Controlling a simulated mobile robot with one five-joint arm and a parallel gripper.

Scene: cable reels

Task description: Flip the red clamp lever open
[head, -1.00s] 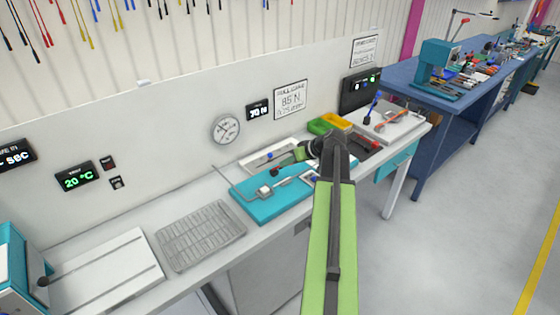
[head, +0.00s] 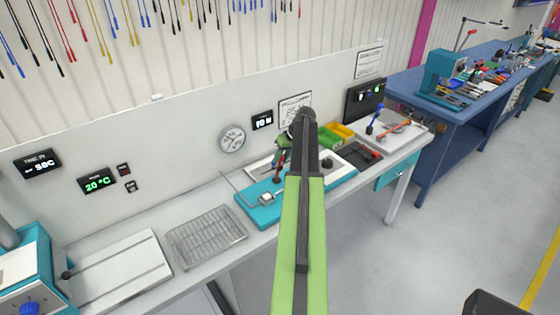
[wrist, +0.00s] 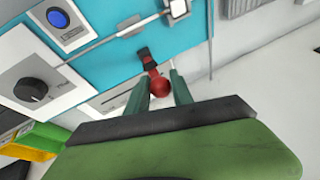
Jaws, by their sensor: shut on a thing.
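The red clamp lever (head: 281,160) rises from the teal plate (head: 258,215) on the bench, partly hidden by my gripper and arm. In the wrist view, the red end of the lever (wrist: 158,86) lies between the two green fingers of my gripper (wrist: 159,84), with its black base (wrist: 147,57) just beyond. My gripper (head: 282,146) is shut on the lever at its upper part in the head view. The fingers hide the sides of the lever's end.
A wire rack (head: 206,237) lies left of the plate. Green and yellow bins (head: 340,133) and a dark tray (head: 361,155) stand to the right. A thin metal rod (wrist: 100,47) crosses the plate near the lever. The wall is close behind.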

